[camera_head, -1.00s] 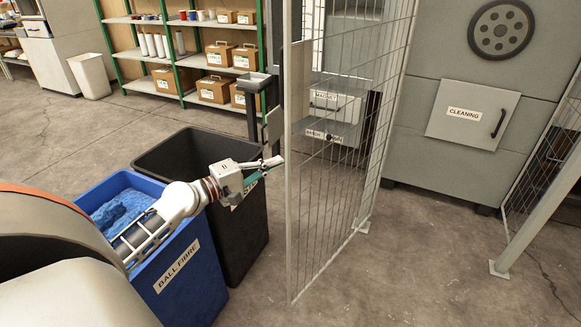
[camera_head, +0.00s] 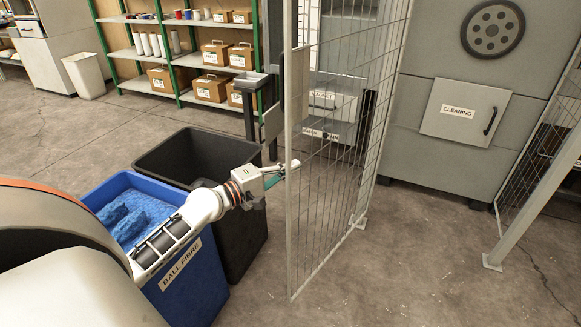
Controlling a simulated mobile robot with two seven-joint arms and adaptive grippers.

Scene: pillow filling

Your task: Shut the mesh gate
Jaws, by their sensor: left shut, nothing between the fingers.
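The mesh gate (camera_head: 325,215) stands open in the middle of the view, swung out toward me from its hinge side near the grey machine. Its free edge is the upright bar nearest me. My left gripper (camera_head: 292,166) is shut and empty at this free edge, about halfway up. Its fingertips overlap the bar in the picture; I cannot tell whether they touch it. A post (camera_head: 503,240) with more mesh stands on the right, with an open gap between it and the gate. My right gripper is not in view.
A blue bin (camera_head: 205,290) of ball fibre and a black bin (camera_head: 245,240) stand under my left arm. A grey machine with a cleaning hatch (camera_head: 463,110) is behind the gap. Shelves (camera_head: 130,55) stand at the back left. The floor (camera_head: 410,270) right of the gate is clear.

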